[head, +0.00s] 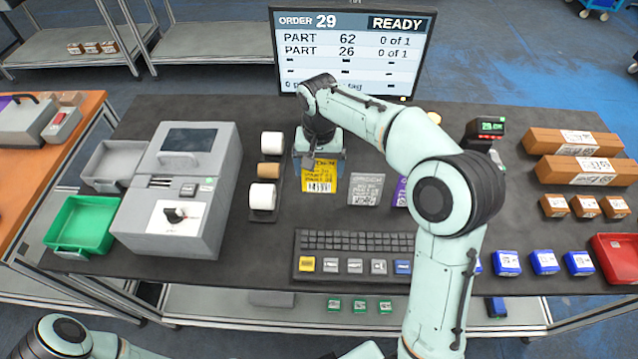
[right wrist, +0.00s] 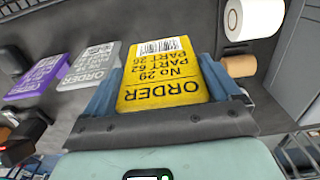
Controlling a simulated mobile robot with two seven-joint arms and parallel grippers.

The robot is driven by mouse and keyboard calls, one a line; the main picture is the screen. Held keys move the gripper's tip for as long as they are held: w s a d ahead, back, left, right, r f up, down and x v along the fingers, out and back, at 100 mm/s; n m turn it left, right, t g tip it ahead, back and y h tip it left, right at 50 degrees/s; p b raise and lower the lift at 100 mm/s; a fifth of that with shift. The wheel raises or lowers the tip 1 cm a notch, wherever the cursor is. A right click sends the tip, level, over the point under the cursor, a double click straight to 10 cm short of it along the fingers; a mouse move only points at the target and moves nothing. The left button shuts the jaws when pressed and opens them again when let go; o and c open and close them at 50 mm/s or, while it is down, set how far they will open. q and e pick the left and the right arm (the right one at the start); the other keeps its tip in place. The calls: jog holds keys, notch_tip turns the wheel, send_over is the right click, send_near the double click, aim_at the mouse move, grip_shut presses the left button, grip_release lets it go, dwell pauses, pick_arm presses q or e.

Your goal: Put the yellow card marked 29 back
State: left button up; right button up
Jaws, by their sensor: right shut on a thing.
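The yellow order card (head: 320,180) reads No 29 and lists parts 62 and 26. It stands at the back of the dark table, left of a grey card (head: 366,188) and a purple card (head: 401,192). My right gripper (head: 318,160) is shut on the yellow card from behind and above. In the right wrist view the yellow card (right wrist: 160,75) lies between the blue fingers of the right gripper (right wrist: 160,95). I cannot tell whether the card's lower edge touches a support. My left gripper is out of view; only part of that arm shows at the bottom left.
The monitor (head: 350,50) behind shows order 29, ready. Label rolls (head: 263,197) and a grey printer (head: 180,190) stand to the left. A keyboard (head: 355,242) lies in front. Brown boxes (head: 575,143), blue boxes (head: 543,263) and a red bin (head: 615,258) are on the right.

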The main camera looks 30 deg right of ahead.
aim_at(319, 177)
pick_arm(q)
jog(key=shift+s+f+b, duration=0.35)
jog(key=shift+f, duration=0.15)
pick_arm(e)
jog(key=shift+f, duration=3.05)
jog(key=shift+f, duration=0.1)
jog(key=shift+f, duration=0.15)
jog(key=o, duration=0.7)
jog(key=shift+o, duration=0.2)
jog(key=shift+r, duration=0.35)
notch_tip(319, 177, up, 11)
jog(key=shift+w+r+p, duration=0.1)
jog(key=shift+r+p, duration=0.05)
jog(key=shift+p, duration=0.75)
jog(key=shift+r, duration=0.25)
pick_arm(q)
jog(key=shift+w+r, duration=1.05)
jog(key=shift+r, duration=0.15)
